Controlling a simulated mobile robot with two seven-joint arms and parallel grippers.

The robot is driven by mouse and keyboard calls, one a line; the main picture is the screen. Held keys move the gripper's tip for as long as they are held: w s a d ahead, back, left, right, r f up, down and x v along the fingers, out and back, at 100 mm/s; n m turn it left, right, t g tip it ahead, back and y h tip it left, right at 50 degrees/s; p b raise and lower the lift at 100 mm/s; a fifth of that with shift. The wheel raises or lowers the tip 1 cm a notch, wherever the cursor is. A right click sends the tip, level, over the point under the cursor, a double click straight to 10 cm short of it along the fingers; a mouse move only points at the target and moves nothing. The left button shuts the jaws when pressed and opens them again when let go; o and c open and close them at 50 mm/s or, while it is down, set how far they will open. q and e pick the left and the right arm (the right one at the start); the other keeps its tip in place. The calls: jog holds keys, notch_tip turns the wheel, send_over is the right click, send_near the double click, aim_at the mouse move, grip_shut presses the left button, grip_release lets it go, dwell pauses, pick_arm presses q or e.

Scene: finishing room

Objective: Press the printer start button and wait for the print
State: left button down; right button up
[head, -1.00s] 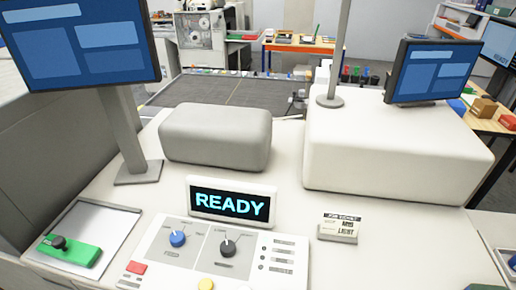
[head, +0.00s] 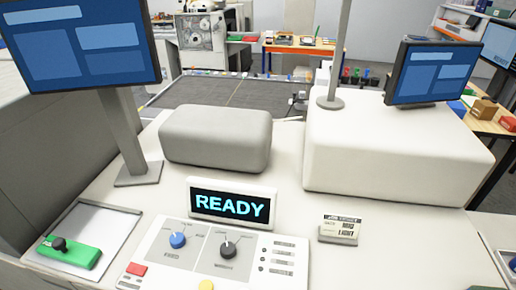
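The printer's control panel (head: 190,262) lies at the bottom centre, cut off by the lower edge. I cannot read a label that marks one as start. The display (head: 231,205) behind the panel reads READY in cyan. Neither of my grippers is in view.
A job ticket block (head: 339,229) stands right of the panel. A green block with a black knob (head: 70,253) lies on a tray (head: 115,222) at left. A grey cover (head: 215,137), a white housing (head: 395,150) and two monitors (head: 85,40) (head: 432,72) stand behind.

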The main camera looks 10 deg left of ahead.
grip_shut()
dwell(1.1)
